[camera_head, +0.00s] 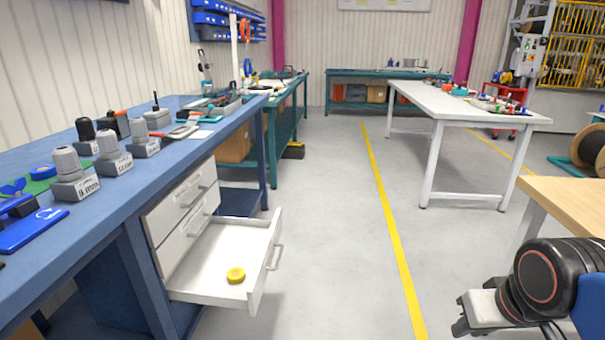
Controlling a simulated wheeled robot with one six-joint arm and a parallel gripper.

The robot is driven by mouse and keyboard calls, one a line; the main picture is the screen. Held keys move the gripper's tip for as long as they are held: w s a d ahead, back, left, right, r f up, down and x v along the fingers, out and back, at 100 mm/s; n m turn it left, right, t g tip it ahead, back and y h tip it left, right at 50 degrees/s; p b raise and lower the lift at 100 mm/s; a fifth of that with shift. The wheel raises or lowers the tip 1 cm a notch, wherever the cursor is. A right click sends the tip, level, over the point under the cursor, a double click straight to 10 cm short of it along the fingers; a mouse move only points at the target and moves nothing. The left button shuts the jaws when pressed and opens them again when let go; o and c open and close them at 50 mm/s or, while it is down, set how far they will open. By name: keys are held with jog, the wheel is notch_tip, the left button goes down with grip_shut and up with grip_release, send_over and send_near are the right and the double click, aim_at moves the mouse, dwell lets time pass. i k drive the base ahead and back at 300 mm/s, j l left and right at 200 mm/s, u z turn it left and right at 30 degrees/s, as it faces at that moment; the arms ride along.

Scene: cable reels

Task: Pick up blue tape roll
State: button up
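A small blue roll (42,172), which looks like the blue tape roll, lies on a green mat (38,187) on the blue workbench at the left. A yellow tape roll (236,275) lies in the open white drawer. My gripper (461,318) is at the lower right, above the floor, far from the blue roll and across the yellow floor line from the drawer. Nothing shows held in it. Its fingers are small and seen from the side, so I cannot tell how far apart they are.
The blue workbench (150,187) carries several grey connectors (66,165) and blue tools. Its open drawer (222,250) juts over the floor. A wooden tabletop (567,203) stands at the right, with a white table (455,108) behind. The floor between is clear.

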aim_at(43, 172)
jog(key=u, duration=1.7)
jog(key=i+l+u, duration=0.15)
jog(key=k+l, duration=0.05)
jog(key=l, duration=0.05)
